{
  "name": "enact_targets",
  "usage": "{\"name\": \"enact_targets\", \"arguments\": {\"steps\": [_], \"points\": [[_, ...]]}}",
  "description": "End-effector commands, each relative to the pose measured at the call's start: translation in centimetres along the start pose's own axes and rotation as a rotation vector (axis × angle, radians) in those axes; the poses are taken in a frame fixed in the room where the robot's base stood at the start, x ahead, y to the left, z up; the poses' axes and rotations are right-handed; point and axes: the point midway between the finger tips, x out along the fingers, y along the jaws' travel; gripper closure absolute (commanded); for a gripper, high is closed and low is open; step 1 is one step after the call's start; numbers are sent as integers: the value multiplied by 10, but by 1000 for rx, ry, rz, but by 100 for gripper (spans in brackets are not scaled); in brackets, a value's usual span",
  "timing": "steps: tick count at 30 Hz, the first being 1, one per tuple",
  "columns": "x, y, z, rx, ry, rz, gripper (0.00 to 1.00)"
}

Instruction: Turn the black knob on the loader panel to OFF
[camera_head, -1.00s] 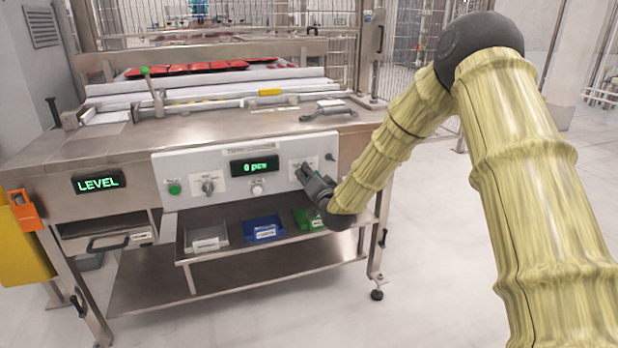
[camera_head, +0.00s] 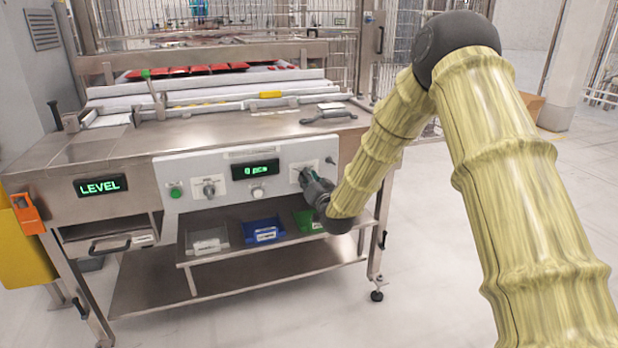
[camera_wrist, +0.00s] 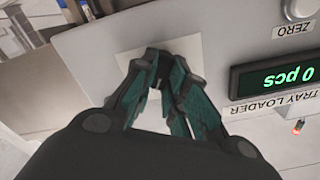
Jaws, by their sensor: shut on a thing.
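The loader panel (camera_head: 225,168) is a light grey plate on the front of the steel bench. My gripper (camera_head: 305,175) is at the right part of this panel, over a white label plate (camera_head: 295,168). In the wrist view my gripper (camera_wrist: 160,62) has its teal-padded fingers closed together at a white plate (camera_wrist: 128,62) on the panel (camera_wrist: 235,25). The fingers are shut on the black knob, which they mostly hide. Its pointer and the OFF mark cannot be read.
A second knob (camera_head: 209,188), a green button (camera_head: 176,192), a "0 pcs" display (camera_head: 255,169) and a white ZERO button (camera_head: 258,192) are left of my gripper. Grey (camera_head: 207,241), blue (camera_head: 263,231) and green (camera_head: 308,221) bins stand on the shelf below.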

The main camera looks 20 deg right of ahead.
Motion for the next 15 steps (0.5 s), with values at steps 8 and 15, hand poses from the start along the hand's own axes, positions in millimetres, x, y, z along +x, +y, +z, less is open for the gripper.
{"name": "enact_targets", "arguments": {"steps": [8,15], "points": [[0,-3,0,-265,-3,-1,100],[0,-4,1,-494,-3,0,100]]}}
